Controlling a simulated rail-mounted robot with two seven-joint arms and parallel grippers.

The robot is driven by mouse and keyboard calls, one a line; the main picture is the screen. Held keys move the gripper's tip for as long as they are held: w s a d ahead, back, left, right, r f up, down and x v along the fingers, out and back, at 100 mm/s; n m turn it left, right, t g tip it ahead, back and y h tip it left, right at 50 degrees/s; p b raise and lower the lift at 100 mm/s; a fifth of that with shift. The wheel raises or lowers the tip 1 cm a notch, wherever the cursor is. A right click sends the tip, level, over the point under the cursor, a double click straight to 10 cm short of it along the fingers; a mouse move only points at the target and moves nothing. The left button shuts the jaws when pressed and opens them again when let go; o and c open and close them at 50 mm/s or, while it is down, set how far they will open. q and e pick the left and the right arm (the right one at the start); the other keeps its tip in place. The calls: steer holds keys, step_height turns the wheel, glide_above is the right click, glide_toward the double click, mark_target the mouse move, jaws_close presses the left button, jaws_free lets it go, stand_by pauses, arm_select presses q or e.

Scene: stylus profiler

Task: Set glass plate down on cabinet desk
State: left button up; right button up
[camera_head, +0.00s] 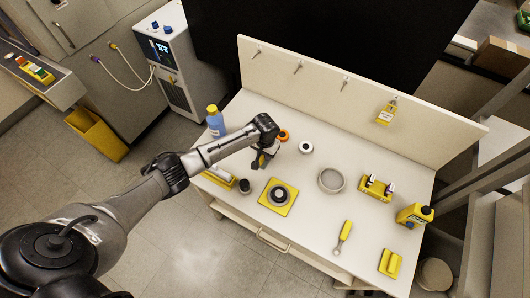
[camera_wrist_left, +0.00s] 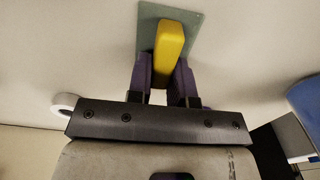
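The glass plate (camera_wrist_left: 146,22) is a greenish, see-through square with a yellow grip bar (camera_wrist_left: 168,45) on it, at the top of the left wrist view. The dark fingers of my left gripper (camera_wrist_left: 165,82) stand on both sides of the yellow bar and are shut on it. In the head view my left gripper (camera_head: 259,161) points down over the left part of the white cabinet desk (camera_head: 305,208). The plate is mostly hidden there. I cannot tell whether it touches the desk. My right gripper is not in view.
Near the gripper are a blue bottle (camera_head: 215,124), an orange ring (camera_head: 283,136), a white roll (camera_head: 306,147), and a yellow plate with a dark round part (camera_head: 291,205). A grey round dish (camera_head: 331,181) lies farther right. A back panel (camera_head: 340,92) bounds the desk.

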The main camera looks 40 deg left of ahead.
arm_select(q)
steer(key=o, duration=0.4)
steer(key=shift+r, duration=0.1)
